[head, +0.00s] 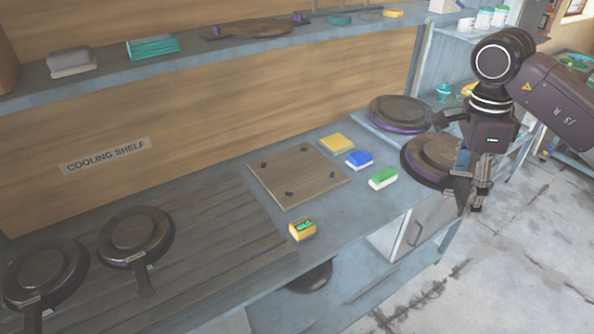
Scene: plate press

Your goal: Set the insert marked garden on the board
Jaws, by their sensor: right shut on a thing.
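A square wooden board (300,190) with several small dark pegs lies flat on the counter in the middle of the head view. My right gripper (466,180) is at the right, over the counter's right end. It is shut on a dark round plate insert (430,155) with a purple rim, right of the board and apart from it. The gripper hides where it grips. A similar dark round insert (400,110) lies just behind. Two more round inserts with handles, one (137,232) and another (48,270), rest on the slatted surface at left. I can read no garden mark. My left gripper is out of view.
A shelf (200,55) runs above. Another dark round thing (310,277) shows below the counter.

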